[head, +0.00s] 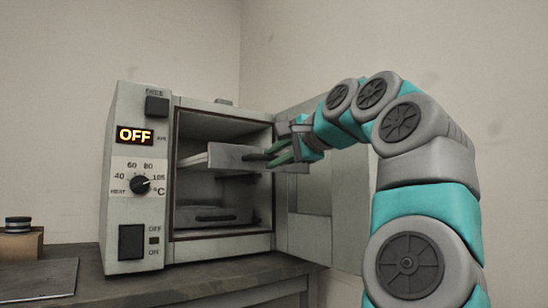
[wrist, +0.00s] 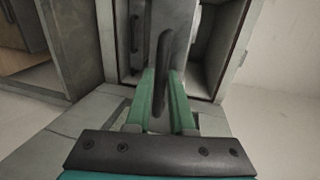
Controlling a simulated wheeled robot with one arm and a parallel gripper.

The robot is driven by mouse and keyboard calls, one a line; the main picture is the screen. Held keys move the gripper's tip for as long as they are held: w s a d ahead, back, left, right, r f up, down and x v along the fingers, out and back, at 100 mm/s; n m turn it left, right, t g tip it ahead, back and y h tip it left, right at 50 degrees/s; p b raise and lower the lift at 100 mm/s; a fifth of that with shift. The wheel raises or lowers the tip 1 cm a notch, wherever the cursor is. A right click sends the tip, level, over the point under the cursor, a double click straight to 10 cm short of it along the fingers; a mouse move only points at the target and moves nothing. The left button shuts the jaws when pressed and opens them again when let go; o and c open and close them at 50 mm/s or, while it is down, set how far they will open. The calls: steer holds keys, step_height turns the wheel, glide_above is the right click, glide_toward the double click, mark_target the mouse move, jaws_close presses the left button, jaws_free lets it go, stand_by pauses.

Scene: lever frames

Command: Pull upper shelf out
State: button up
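The upper shelf (head: 228,157) is a grey metal tray in the open oven (head: 185,120), its front face standing forward of the lower shelf (head: 213,214). Its dark bar handle (wrist: 163,50) runs between my green fingers in the wrist view. My gripper (head: 272,156) reaches in from the right at the upper shelf's front. The fingers lie close against both sides of the handle and look shut on it. In the wrist view my gripper (wrist: 163,85) hides part of the shelf front. The lower shelf, with its own handle (wrist: 134,35), sits inside the oven.
The oven door (head: 308,205) stands open on the right, behind and beside my gripper. The control panel at left reads OFF (head: 135,135). The oven stands on a grey bench (head: 190,284). A small brown box (head: 20,245) with a dark round thing on top is at far left.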

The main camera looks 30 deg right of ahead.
steer(key=o, duration=0.4)
steer(key=v, duration=0.7)
steer(key=shift+s+r, duration=0.1)
steer(key=shift+s, duration=0.3)
